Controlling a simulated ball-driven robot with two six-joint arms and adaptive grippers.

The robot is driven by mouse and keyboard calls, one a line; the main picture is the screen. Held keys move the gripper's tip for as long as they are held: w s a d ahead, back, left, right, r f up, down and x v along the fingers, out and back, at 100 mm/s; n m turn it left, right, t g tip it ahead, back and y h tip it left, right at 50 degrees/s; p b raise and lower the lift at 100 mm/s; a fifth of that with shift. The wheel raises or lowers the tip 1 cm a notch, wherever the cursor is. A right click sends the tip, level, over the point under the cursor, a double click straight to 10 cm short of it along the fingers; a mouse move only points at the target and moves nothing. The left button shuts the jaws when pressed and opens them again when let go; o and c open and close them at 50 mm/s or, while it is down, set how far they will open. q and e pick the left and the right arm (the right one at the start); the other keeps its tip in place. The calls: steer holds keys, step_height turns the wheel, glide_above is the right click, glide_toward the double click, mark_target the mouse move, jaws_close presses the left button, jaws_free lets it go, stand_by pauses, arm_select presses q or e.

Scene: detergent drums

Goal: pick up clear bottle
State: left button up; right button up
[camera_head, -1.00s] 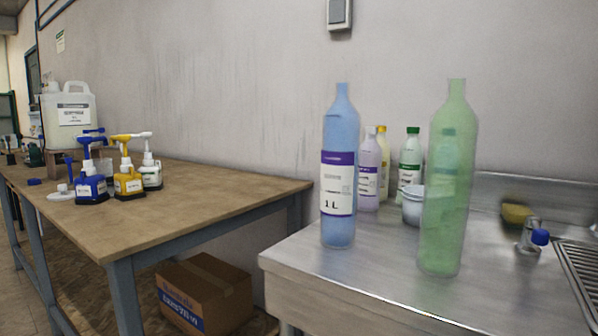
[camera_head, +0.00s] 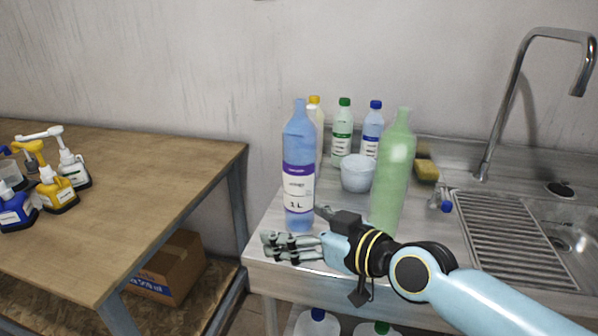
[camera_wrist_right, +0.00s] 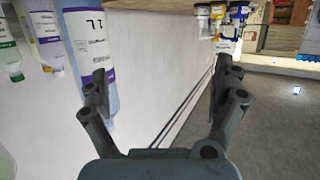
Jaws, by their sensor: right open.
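A tall see-through blue bottle (camera_head: 298,150) with a purple-banded label stands upright near the steel counter's front left edge. A tall see-through green bottle (camera_head: 394,170) without a label stands to its right. A small clear bottle (camera_head: 439,203) with a blue cap is farther right, by the drainboard. My right gripper (camera_head: 272,248) is open and empty, in front of the blue bottle's base and pointing left. In the right wrist view the blue bottle (camera_wrist_right: 95,45) appears upside down, beside the left finger of the open gripper (camera_wrist_right: 165,85). My left gripper is out of view.
A white tub (camera_head: 357,174) and several capped bottles, one green-capped (camera_head: 342,132), stand behind. A yellow sponge (camera_head: 427,170) lies near the wall. The sink (camera_head: 565,230) and tap (camera_head: 515,90) are right. A wooden table (camera_head: 130,190) with pump bottles is left, across a gap.

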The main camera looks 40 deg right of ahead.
mark_target(309, 178)
steer(key=w+d+m+t+h, duration=0.1)
steer(key=w+d, duration=0.1)
steer(key=d, duration=0.1)
steer(key=w+d+m+t+h, duration=0.1)
steer(key=w+d+h, duration=0.1)
steer(key=w+d, duration=0.1)
steer(key=w+d+r+m+t+h, duration=0.1)
steer(key=w+d, duration=0.1)
steer(key=d, duration=0.1)
steer(key=shift+w+d+h+b, duration=0.25)
steer(key=shift+d+h+b, duration=0.05)
steer(key=w, duration=0.3)
steer(key=w+b, duration=0.1)
steer(key=w, duration=0.2)
steer(key=shift+w+d+r, duration=0.1)
steer(key=shift+d+r, duration=0.05)
steer(key=shift+d, duration=0.05)
steer(key=shift+r, duration=0.1)
steer(key=c, duration=1.2)
